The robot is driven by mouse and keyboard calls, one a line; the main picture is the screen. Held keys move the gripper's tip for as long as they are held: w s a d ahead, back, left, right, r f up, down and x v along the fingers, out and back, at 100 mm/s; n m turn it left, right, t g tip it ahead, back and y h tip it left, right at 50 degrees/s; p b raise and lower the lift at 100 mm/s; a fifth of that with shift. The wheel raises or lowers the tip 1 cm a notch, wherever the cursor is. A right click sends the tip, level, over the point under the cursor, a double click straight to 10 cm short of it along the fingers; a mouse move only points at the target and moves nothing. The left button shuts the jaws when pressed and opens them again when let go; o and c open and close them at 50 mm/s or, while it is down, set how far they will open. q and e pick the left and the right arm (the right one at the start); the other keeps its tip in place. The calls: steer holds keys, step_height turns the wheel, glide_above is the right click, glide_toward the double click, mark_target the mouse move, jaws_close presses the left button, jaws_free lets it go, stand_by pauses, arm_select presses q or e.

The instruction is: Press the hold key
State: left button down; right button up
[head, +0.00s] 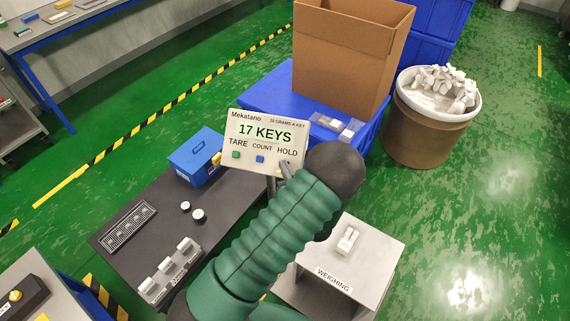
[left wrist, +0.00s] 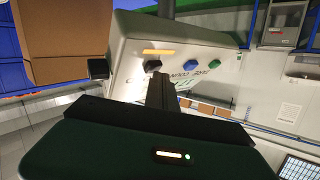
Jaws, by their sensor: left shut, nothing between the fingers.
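The light panel (head: 268,128) reads "17 KEYS" and carries the labels TARE, COUNT and HOLD. A green key (head: 236,155) sits under TARE and a blue key (head: 260,159) under COUNT. In the left wrist view the dark hold key (left wrist: 152,65) shows past my shut, empty fingertips (left wrist: 162,82), in line with the blue one. I cannot tell whether the fingertips touch it. My right gripper is not in view.
The weighing stand (head: 380,262) has white pieces (head: 347,240) on top. A blue box (head: 194,157) is left of the panel on the dark bench (head: 150,202). Behind are a cardboard box (head: 345,50) and a drum (head: 425,135) of white pieces.

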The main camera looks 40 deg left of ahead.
arm_select(q)
steer(key=shift+s+d+r+p, duration=0.25)
steer(key=shift+s+r+p, duration=0.15)
steer(key=shift+s+r, duration=0.1)
steer(key=s+r+p, duration=0.1)
steer(key=s+d+r+p, duration=0.1)
steer(key=s+r+p, duration=0.1)
steer(key=shift+d+r, duration=0.25)
steer(key=shift+d, duration=0.05)
stand_by(0.4)
stand_by(0.3)
